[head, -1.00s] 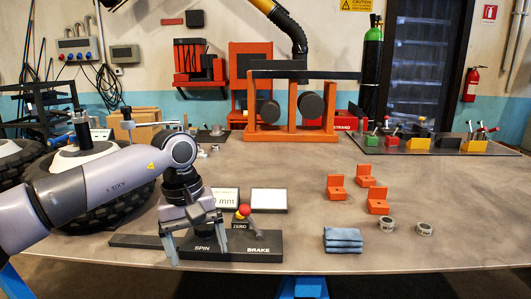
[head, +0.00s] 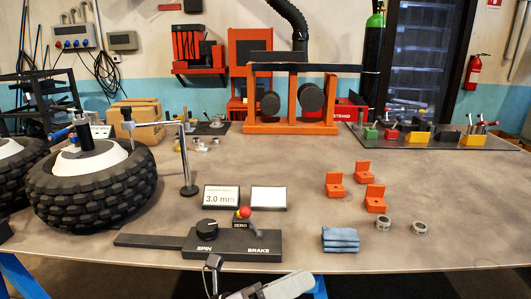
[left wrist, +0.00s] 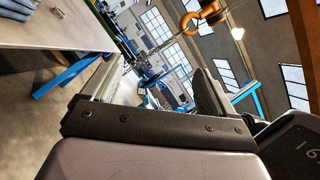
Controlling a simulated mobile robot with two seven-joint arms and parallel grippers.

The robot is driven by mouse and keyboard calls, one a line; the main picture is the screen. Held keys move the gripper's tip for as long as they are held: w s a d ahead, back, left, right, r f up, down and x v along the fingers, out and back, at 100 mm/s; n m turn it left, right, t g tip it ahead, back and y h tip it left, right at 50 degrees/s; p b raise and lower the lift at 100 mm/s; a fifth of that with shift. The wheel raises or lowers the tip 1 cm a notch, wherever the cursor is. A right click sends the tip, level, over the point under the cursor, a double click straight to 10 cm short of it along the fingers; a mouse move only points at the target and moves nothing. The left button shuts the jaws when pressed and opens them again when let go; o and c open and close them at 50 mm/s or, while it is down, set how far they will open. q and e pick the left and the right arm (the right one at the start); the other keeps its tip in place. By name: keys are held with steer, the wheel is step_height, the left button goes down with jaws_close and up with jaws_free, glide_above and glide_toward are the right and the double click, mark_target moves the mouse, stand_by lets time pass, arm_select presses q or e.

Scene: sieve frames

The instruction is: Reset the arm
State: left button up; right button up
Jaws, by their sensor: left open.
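My left gripper (left wrist: 155,88) is open in the left wrist view, with nothing between its fingers. In the head view only a small part of my left arm and gripper (head: 232,287) shows at the bottom edge. It is in front of the table's near edge, below the black SPIN/BRAKE control base (head: 232,243), and looks apart from it. My right gripper is not in view.
The table (head: 290,190) holds a knobbly tyre (head: 90,190), a gauge stand (head: 188,160), a display reading 3.0 mm (head: 221,197), orange blocks (head: 375,198), metal rings (head: 420,228) and blue cloths (head: 340,240).

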arm_select(q)
steer(key=a+f+n+t+y+p, duration=0.1)
steer(key=a+f+n+t+y, duration=0.45)
steer(key=n, duration=0.65)
steer(key=a+f+n+t+y+p, duration=0.1)
steer(key=a+f+n+t+y, duration=0.45)
steer(key=n, duration=0.65)
steer(key=s+a+f+n+g+y+p, duration=0.2)
steer(key=s+a+f+n+g+y, duration=0.4)
steer(key=s+a+f+n, duration=0.6)
steer(key=s+a+n+y, duration=0.2)
steer(key=shift+f+n, duration=0.15)
steer(key=shift+n, duration=0.15)
